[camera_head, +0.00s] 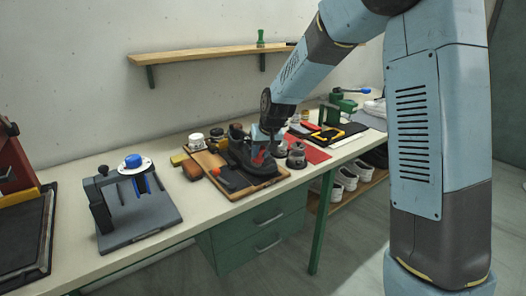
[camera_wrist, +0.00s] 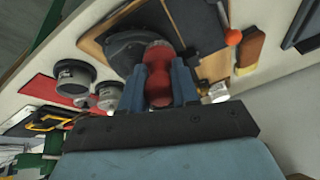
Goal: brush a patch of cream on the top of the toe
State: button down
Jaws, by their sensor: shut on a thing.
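My gripper (camera_wrist: 158,88) is shut on a red-handled brush (camera_wrist: 157,68), seen between its two blue fingers in the wrist view. The brush's bristle end is hidden below the handle. A black shoe (camera_wrist: 122,50) lies just beyond and left of the handle; whether the brush touches it I cannot tell. In the head view the dark shoe (camera_head: 236,133) stands on a wooden board (camera_head: 201,159), and the gripper (camera_head: 262,136) is low over it, partly hiding it. No patch of cream can be made out on the shoe.
Two grey round containers (camera_wrist: 73,77) stand beside the board near a red mat (camera_head: 314,154). An orange knob (camera_wrist: 233,37) and a brown block (camera_wrist: 250,52) lie on the other side. A clamp stand (camera_head: 134,195) is farther left on the bench.

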jog(key=shift+v, duration=3)
jog(key=shift+r, duration=0.1)
jog(key=v, duration=0.3)
jog(key=shift+w, duration=0.1)
jog(key=shift+a, duration=0.1)
